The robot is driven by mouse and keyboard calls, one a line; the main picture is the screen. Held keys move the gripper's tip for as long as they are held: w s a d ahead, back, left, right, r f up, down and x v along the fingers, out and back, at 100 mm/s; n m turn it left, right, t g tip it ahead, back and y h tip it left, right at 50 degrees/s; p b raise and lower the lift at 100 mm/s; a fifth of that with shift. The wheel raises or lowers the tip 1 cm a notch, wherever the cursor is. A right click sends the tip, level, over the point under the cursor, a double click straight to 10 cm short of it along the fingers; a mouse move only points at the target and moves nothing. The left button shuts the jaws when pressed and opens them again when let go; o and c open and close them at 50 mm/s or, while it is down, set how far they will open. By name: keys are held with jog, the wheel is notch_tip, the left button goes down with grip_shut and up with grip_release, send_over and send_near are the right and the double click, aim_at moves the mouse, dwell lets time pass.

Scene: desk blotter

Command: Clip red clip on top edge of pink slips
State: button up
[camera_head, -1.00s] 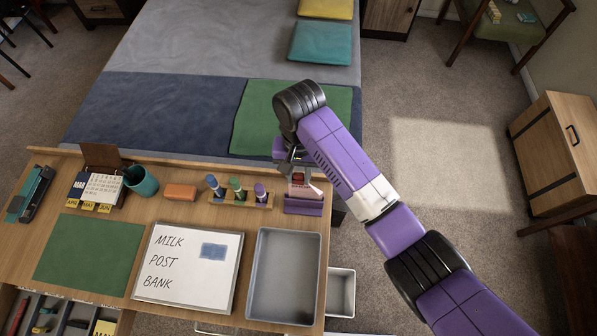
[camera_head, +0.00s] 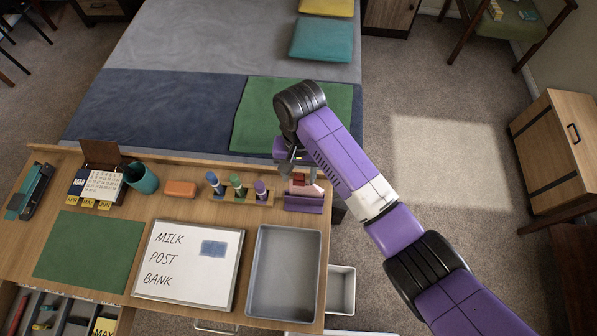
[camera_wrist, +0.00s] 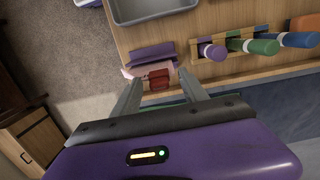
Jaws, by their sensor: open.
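A purple holder (camera_head: 304,204) stands at the desk's back right corner. Pink slips (camera_head: 303,189) stand in it, and in the wrist view the pink slips (camera_wrist: 137,71) show beside the clip. The red clip (camera_wrist: 158,79) sits at the slips' top edge, seemingly on it; its exact grip on the paper is too small to tell. It shows small and partly hidden in the head view (camera_head: 298,179). My gripper (camera_wrist: 160,88) is open, with one finger on each side of the red clip and gaps between. In the head view my gripper (camera_head: 298,178) is just above the holder.
A wooden rack (camera_head: 238,198) with several markers stands just left of the holder. A grey tray (camera_head: 252,262) lies in front. A whiteboard (camera_head: 187,288), an orange block (camera_head: 180,189) and a teal cup (camera_head: 143,180) are further left. The bed (camera_head: 150,110) lies behind the desk.

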jog(key=r, duration=0.7)
jog(key=shift+w+r, duration=0.35)
jog(key=shift+w+a, duration=0.1)
dwell(0.4)
jog(key=w+a+r+n+t+y, duration=0.3)
jog(key=w+a+r+t+y, duration=0.2)
jog(key=w+a+t+y, duration=0.3)
jog(key=s+d+r+m+t+h+b, duration=0.1)
jog(key=s+d+m+t+h+b, duration=0.35)
jog(key=s+d+t, duration=1)
jog(key=s+d+g+h, duration=0.1)
jog(key=s+d+g, duration=0.1)
jog(key=s+d, duration=0.3)
jog(key=s+d+f+n+g+h+b, duration=0.1)
jog(key=s+d, duration=0.4)
jog(key=s, duration=0.7)
jog(key=s+d+f+n+g+h+b, duration=0.1)
jog(key=s+d+g, duration=0.2)
jog(key=s+d, duration=0.3)
jog(key=s, duration=0.3)
jog(key=shift+g, duration=0.35)
